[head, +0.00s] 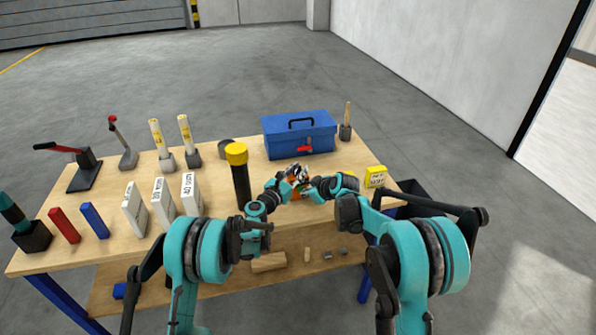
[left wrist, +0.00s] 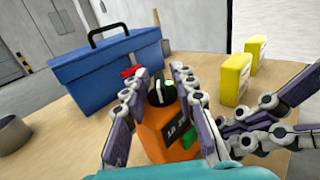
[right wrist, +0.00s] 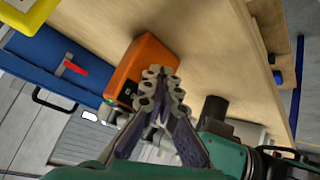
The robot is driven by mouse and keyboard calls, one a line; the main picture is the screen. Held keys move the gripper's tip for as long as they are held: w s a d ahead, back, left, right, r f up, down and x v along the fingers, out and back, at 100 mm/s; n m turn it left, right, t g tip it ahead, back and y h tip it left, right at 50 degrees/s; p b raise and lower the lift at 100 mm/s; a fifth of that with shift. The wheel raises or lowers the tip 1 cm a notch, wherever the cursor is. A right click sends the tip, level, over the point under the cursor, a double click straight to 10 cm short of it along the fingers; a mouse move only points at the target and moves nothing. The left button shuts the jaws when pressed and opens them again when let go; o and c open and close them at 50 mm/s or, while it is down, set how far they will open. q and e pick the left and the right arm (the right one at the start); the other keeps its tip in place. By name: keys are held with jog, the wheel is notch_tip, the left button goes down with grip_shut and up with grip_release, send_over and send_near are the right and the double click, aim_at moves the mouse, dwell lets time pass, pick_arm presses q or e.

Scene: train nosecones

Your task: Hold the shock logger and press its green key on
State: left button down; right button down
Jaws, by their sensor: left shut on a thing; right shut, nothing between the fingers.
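The shock logger is an orange box (left wrist: 166,138) with a dark label, a black knob on top and a small lit green spot beside the knob. A green key (left wrist: 196,104) shows on its right side in the left wrist view, partly behind a finger. My left gripper (head: 288,184) is shut on the logger, one finger at each side. My right gripper (head: 311,187) is shut and empty, its tips close to the logger's right side. In the right wrist view the tips (right wrist: 160,76) overlap the orange box (right wrist: 143,60); I cannot tell whether they touch the key.
A blue toolbox (head: 300,138) with a red latch stands behind the logger. Yellow boxes (head: 375,176) stand to the right. A black post with a yellow cap (head: 237,155) stands left of my left gripper. White boxes (head: 163,204) and levers fill the table's left side.

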jog(key=shift+s+d, duration=0.25)
jog(key=shift+s, duration=0.75)
jog(key=shift+s+d, duration=0.3)
jog(key=shift+s, duration=0.65)
jog(key=shift+s+d, duration=0.25)
jog(key=shift+s, duration=0.75)
pick_arm(q)
jog(key=c, duration=1.1)
grip_release()
jog(key=shift+c, duration=0.2)
